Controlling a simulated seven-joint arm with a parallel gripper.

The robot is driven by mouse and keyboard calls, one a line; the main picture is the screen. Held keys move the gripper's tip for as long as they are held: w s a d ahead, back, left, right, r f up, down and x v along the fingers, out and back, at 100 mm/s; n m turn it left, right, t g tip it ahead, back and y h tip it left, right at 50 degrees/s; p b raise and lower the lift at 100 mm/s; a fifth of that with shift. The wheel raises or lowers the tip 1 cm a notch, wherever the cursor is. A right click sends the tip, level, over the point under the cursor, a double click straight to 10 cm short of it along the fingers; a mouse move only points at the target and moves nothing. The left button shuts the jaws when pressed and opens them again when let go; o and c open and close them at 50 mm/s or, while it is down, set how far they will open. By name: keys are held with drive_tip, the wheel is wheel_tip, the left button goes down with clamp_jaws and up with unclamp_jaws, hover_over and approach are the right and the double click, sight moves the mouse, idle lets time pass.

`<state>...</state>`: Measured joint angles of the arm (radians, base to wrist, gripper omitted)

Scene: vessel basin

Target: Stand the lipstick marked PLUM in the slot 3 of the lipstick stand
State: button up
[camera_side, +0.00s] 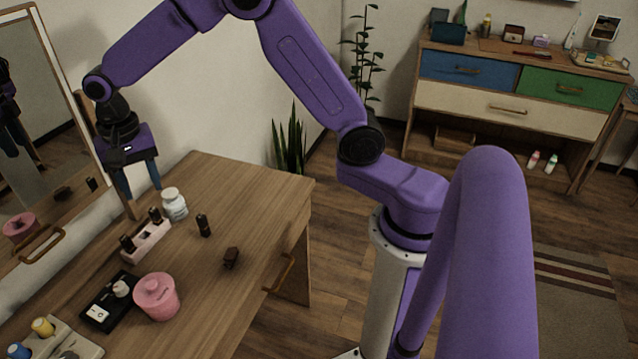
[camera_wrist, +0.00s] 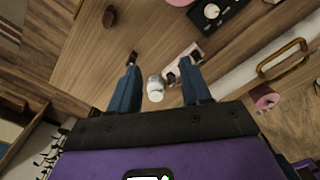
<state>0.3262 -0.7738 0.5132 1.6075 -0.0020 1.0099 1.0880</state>
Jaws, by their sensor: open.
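The pink lipstick stand (camera_side: 147,243) sits near the mirror side of the desk, with two black lipsticks upright in it, one near each end, and free room between them. It also shows in the wrist view (camera_wrist: 183,65), beside the right finger. A black lipstick (camera_side: 203,226) stands alone on the desk, right of the stand; the wrist view also shows it (camera_wrist: 132,59) near the left fingertip. No lipstick marking is readable, so I cannot tell which is PLUM. My gripper (camera_side: 139,193) is open and empty, its blue fingers pointing down above the far end of the desk.
A white bottle (camera_side: 174,205) stands near the stand and appears between my fingers in the wrist view. A small brown object (camera_side: 231,258) lies near the drawer edge. The desk's far right is clear.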

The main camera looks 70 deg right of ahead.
drive_tip(key=s+r+n, duration=0.2)
drive_tip(key=s+n, duration=0.3)
drive_tip(key=s, duration=0.4)
drive_tip(key=s+r+n, duration=0.2)
drive_tip(key=s+n, duration=0.3)
drive_tip(key=s, duration=0.4)
drive_tip(key=s+d+n, duration=0.4)
drive_tip(key=s+n, duration=0.1)
drive_tip(key=s, duration=0.2)
drive_tip(key=s+d+f+n, duration=0.1)
drive_tip(key=s+d+n, duration=0.3)
drive_tip(key=s, duration=0.4)
drive_tip(key=shift+s+f+n, duration=0.2)
drive_tip(key=shift+s+n, duration=0.05)
drive_tip(key=shift+n, duration=0.25)
